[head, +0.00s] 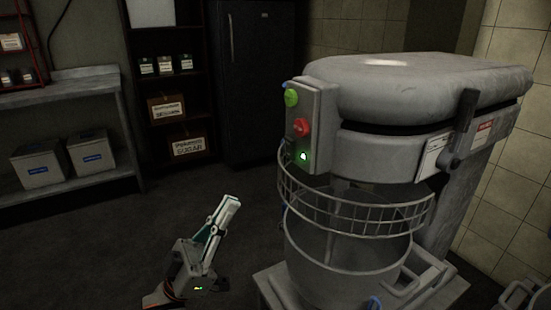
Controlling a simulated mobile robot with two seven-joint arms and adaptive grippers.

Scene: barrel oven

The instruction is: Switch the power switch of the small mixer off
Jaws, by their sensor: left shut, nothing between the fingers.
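The small mixer (425,88) is a grey machine with a rounded head at the right of the head view. Its control box (313,112) on the front left carries a green round button (291,98), a red round button (300,128) and a lit green switch (303,157) below them. My left gripper (231,202) is shut and empty. It points up, lower and left of the control box, and appears apart from the mixer. My right gripper is not in view.
A wire guard (350,210) and a grey bowl (345,262) sit under the mixer head. A metal shelf with two lidded bins (90,152) stands at the left. A dark shelf (168,95) and a dark fridge (258,70) stand behind. Floor left of the mixer is clear.

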